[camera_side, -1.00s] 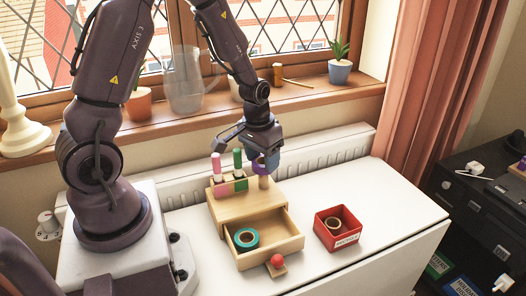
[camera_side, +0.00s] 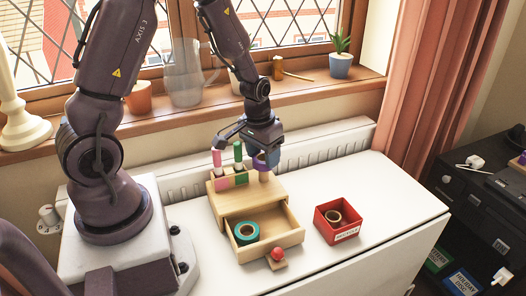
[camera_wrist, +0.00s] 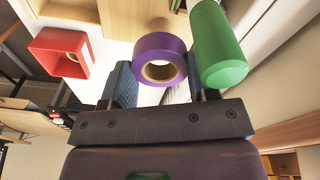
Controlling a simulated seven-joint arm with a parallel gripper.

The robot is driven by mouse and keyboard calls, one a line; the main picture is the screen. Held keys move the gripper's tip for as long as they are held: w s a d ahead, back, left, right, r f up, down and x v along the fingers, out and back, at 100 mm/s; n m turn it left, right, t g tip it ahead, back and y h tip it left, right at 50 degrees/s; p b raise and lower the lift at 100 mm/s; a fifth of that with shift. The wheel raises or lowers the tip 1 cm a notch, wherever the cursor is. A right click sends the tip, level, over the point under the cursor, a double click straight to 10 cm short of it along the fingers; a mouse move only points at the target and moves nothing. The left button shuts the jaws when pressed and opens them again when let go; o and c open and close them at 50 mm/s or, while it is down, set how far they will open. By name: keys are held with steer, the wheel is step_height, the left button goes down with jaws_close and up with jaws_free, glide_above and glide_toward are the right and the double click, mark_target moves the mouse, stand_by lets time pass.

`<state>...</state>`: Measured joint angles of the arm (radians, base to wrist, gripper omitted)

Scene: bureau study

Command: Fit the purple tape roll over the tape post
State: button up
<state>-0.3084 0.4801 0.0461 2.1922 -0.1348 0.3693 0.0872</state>
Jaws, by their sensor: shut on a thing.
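The purple tape roll (camera_side: 261,161) is held in my gripper (camera_side: 266,153), between its blue fingers. The tape post (camera_side: 265,176), a short tan wooden peg, stands at the right of the wooden desk organiser's top (camera_side: 249,196). In the side view the roll is at the post's upper end. My gripper hides part of the roll.
Pink (camera_side: 217,159) and green (camera_side: 238,153) markers stand upright just left of the post; the green one is close to my finger in the wrist view (camera_wrist: 218,45). The open drawer (camera_side: 283,235) holds a teal roll (camera_side: 246,233). A red box (camera_side: 340,234) holds a tan roll (camera_side: 333,217).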

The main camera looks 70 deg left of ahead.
mark_target(263, 169)
steer(key=shift+f, duration=2.25)
steer(key=o, duration=1.2)
steer(key=shift+c, duration=0.2)
steer(key=shift+r, duration=3.5)
